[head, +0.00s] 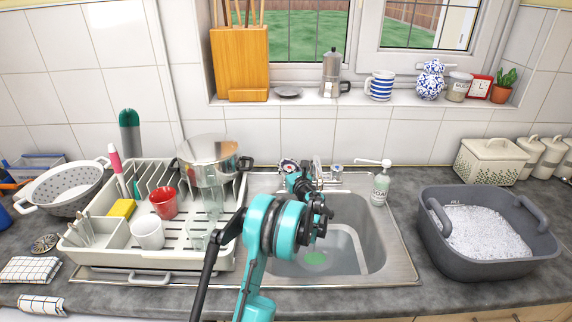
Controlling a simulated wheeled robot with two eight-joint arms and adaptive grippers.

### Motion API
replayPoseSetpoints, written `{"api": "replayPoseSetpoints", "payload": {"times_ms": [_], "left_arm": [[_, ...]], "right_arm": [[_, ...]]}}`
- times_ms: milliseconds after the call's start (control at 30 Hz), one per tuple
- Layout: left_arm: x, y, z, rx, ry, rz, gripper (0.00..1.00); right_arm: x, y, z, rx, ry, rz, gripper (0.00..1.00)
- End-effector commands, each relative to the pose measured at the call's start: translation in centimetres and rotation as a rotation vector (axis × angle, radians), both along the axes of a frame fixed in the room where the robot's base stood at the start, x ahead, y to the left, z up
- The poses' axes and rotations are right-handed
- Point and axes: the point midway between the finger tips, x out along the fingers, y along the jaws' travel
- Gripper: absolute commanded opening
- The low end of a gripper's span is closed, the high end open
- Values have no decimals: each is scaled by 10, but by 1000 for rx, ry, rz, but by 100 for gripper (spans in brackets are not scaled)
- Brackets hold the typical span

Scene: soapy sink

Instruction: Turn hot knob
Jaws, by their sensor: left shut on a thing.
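The sink tap (319,170) stands at the back of the steel sink, partly hidden by my arm. A knob with a hint of red, the hot knob (288,165), is at the left of the tap. A second knob (337,170) is at its right. My left gripper (293,173) reaches over the sink from the front and is shut on the hot knob. Its fingertips are small and partly hidden by the wrist. My right gripper is out of view.
A dish rack (157,254) with a pot (209,172), cups and glasses stands left of the sink (376,250). A soap bottle (380,185) is right of the tap. A grey basin (432,245) of foam stands further right.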

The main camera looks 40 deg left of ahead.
Motion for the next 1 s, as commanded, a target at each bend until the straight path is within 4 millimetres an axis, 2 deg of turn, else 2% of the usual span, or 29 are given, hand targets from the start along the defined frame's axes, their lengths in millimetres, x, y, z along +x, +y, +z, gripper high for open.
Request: {"api": "replayPoseSetpoints", "payload": {"times_ms": [233, 267, 300, 367, 767, 1000], "left_arm": [[0, 0, 1, 1, 0, -1, 3], [0, 0, 1, 1, 0, -1, 34], [0, 0, 1, 1, 0, -1, 45], [0, 0, 1, 1, 0, -1, 60], [0, 1, 0, 0, 0, -22, 60], [4, -2, 0, 0, 0, -193, 60]], "right_arm": [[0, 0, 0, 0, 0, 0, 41], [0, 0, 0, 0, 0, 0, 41], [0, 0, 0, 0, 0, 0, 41], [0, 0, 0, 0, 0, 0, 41], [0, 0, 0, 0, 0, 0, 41], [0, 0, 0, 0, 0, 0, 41]]}}
